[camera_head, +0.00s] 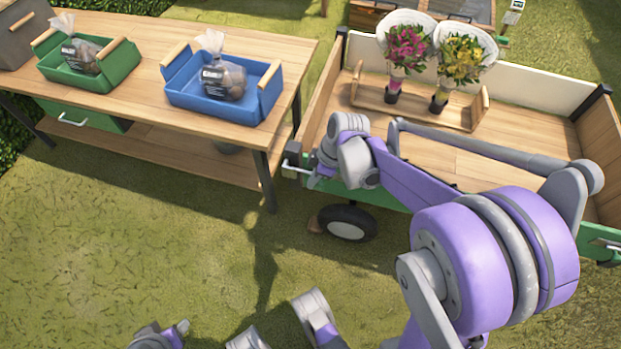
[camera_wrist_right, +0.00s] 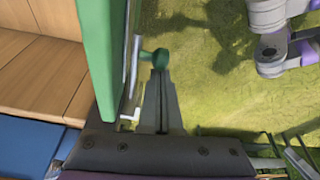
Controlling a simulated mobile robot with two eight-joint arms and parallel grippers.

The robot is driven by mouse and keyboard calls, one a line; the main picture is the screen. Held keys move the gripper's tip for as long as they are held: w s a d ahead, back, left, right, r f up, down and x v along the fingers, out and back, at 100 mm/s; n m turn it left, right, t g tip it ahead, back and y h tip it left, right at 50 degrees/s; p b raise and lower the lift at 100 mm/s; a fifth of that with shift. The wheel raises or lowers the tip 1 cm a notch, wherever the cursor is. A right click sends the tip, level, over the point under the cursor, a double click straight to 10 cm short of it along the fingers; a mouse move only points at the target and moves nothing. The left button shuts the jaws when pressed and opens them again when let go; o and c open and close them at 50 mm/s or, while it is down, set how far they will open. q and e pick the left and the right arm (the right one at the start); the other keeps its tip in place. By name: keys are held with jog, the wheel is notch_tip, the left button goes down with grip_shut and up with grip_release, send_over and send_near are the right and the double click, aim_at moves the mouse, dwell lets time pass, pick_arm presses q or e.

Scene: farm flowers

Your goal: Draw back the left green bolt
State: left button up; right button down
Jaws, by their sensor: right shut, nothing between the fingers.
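The left green bolt shows in the right wrist view as a round green knob (camera_wrist_right: 161,59) beside a silver rod (camera_wrist_right: 133,65), which runs along the cart's green panel (camera_wrist_right: 101,50). In the head view its metal fitting (camera_head: 292,160) is at the cart's front left corner. My right gripper (camera_wrist_right: 159,76) is shut with nothing in it. Its fingertips are right at the knob; I cannot tell whether they touch it. In the head view my right wrist hides most of this gripper. Part of what appears to be my left gripper (camera_head: 165,335) shows at the bottom edge; its fingers are unclear.
The cart's wooden bed (camera_head: 455,155) holds a rack (camera_head: 425,108) with two wrapped bouquets. A wheel (camera_head: 347,222) stands below. A wooden table (camera_head: 215,145) at left carries a green tray (camera_head: 110,72) and a blue tray (camera_head: 235,108). Grass in front is open.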

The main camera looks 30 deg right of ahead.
jog(key=s+d+p, duration=0.1)
jog(key=s+d, duration=0.1)
jog(key=s, duration=0.1)
jog(key=shift+d, duration=0.3)
notch_tip(320, 180, up, 9)
jog(key=p, duration=0.3)
jog(key=shift+w+a+p, duration=0.25)
jog(key=shift+a+p, duration=0.1)
jog(key=shift+a, duration=0.1)
dwell(0.5)
